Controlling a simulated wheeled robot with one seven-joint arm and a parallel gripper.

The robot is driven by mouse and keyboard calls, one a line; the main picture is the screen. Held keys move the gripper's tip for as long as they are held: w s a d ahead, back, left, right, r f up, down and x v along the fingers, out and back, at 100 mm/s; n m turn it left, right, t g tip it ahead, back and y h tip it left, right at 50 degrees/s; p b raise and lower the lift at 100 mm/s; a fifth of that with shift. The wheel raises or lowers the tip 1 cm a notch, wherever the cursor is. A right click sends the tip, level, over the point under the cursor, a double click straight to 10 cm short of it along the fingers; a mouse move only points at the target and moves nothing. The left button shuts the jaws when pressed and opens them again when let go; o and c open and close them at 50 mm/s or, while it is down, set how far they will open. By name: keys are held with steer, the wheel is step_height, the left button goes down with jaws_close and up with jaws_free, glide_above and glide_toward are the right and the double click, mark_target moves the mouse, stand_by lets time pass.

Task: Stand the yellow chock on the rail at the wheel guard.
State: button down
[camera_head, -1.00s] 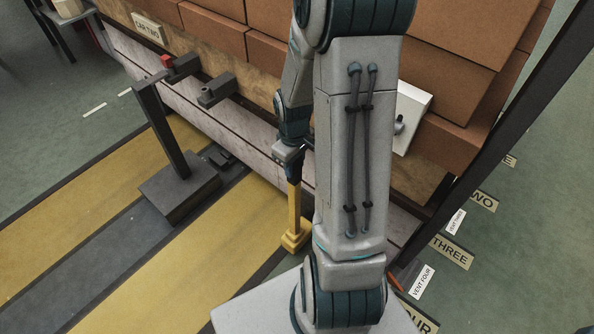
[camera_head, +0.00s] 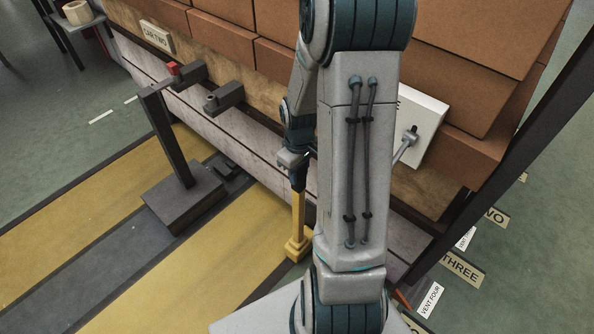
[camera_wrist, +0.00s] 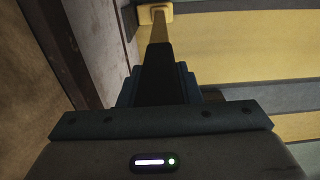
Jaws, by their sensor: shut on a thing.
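The yellow chock (camera_head: 298,240) is a blocky foot on a long upright yellow handle. My gripper (camera_head: 298,183) is shut on the top of the handle, and the chock hangs upright below it, low by the car's side. Whether its foot touches the floor cannot be told. In the wrist view the chock (camera_wrist: 156,13) shows beyond the dark fingers (camera_wrist: 160,60), near a yellow band. The dark grey rail strip (camera_head: 105,265) runs between two yellow bands to the left. A small dark block (camera_head: 226,166) on it beside the car may be the wheel guard.
A dark post on a heavy base (camera_head: 186,198) stands on the strip, left of the chock. The brick-laden car (camera_head: 265,150) fills the back, with dark buffers (camera_head: 222,98) sticking out. A white box with a lever (camera_head: 420,125) is at right. The near yellow band (camera_head: 215,270) is clear.

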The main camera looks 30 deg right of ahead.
steer(key=shift+f, duration=0.4)
steer(key=shift+f+b, duration=0.3)
steer(key=shift+b, duration=0.05)
steer(key=c, duration=1)
jaws_free()
steer(key=shift+c, duration=0.2)
